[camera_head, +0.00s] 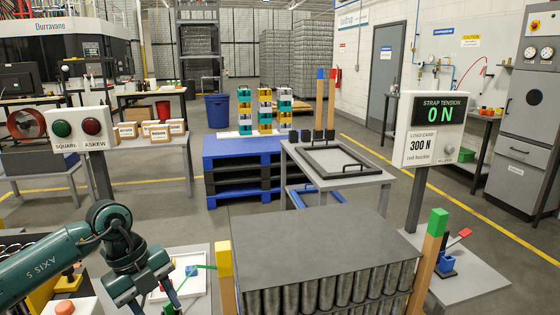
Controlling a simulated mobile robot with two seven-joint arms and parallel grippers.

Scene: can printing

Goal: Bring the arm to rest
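My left arm (60,262) comes in low from the left, dark teal with an elbow bend. Its wrist (138,268) points down beside a small table at the bottom left. The fingers of the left gripper are hidden or cut off by the bottom edge, so I cannot see whether they hold anything. My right arm and gripper are not in view.
A stack of cans under a grey top sheet (318,245) fills the front middle, with yellow-tipped (223,258) and green-tipped (437,222) posts beside it. A strap tension display (440,112) reads 0 N. A SQUARE/ASKEW light panel (77,130) stands left. A frame table (335,160) is behind.

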